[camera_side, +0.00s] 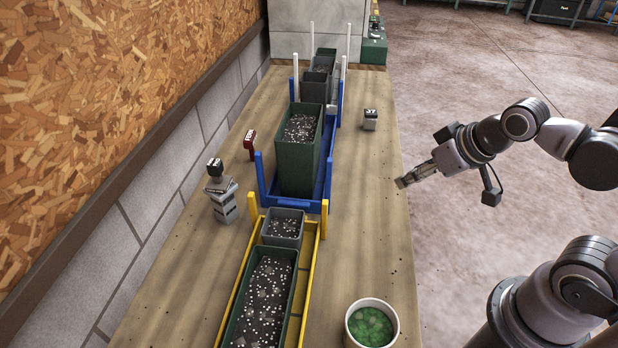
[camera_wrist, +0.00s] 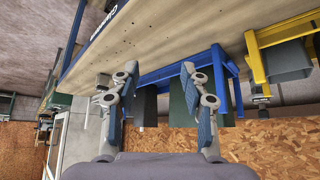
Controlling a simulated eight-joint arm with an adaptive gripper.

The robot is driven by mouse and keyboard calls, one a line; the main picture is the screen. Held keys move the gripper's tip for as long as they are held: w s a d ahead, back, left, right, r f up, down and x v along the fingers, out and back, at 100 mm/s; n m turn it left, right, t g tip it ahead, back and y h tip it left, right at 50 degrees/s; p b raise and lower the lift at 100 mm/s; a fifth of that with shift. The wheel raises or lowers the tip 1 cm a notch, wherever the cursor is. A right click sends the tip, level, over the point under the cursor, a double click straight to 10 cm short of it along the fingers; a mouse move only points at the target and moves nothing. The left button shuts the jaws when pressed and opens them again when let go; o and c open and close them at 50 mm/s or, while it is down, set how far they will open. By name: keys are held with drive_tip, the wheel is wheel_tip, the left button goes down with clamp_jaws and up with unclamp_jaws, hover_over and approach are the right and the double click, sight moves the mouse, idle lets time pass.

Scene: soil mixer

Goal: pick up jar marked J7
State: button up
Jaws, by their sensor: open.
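A small grey jar with a black lid (camera_side: 370,120) stands upright on the bench, right of the blue rack; its lid marking looks like J7, though the letters are tiny. My gripper (camera_side: 402,182) is at the bench's right edge, nearer the camera than the jar and clearly apart from it. In the wrist view its two fingers (camera_wrist: 158,72) are spread with nothing between them. I cannot make out the jar in the wrist view.
A blue rack (camera_side: 313,206) holds a tall green soil bin (camera_side: 296,168). A yellow rack (camera_side: 310,262) holds more bins. A white bucket of green stuff (camera_side: 349,330) stands in front. Another black-lidded jar (camera_side: 215,170) stands left on a grey stack. Bench around the marked jar is clear.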

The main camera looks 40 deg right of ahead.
drive_tip(key=shift+o, duration=0.2)
drive_tip(key=o, duration=0.3)
drive_tip(key=shift+o, duration=0.2)
drive_tip(key=w+d+r+m, duration=0.2)
drive_tip(key=w+d+r, duration=0.15)
drive_tip(key=w, duration=0.25)
drive_tip(key=m+g+h, duration=0.3)
drive_tip(key=m+g, duration=0.1)
drive_tip(key=m, duration=0.2)
approach(372, 113)
wheel_tip(372, 113, down, 2)
drive_tip(key=x, duration=0.2)
drive_tip(key=w+x, duration=0.1)
drive_tip(key=x, duration=0.2)
drive_tip(key=shift+d+x, duration=0.15)
drive_tip(key=shift+x, duration=1.2)
drive_tip(key=shift+d+x, duration=0.1)
drive_tip(key=shift+x, duration=1.25)
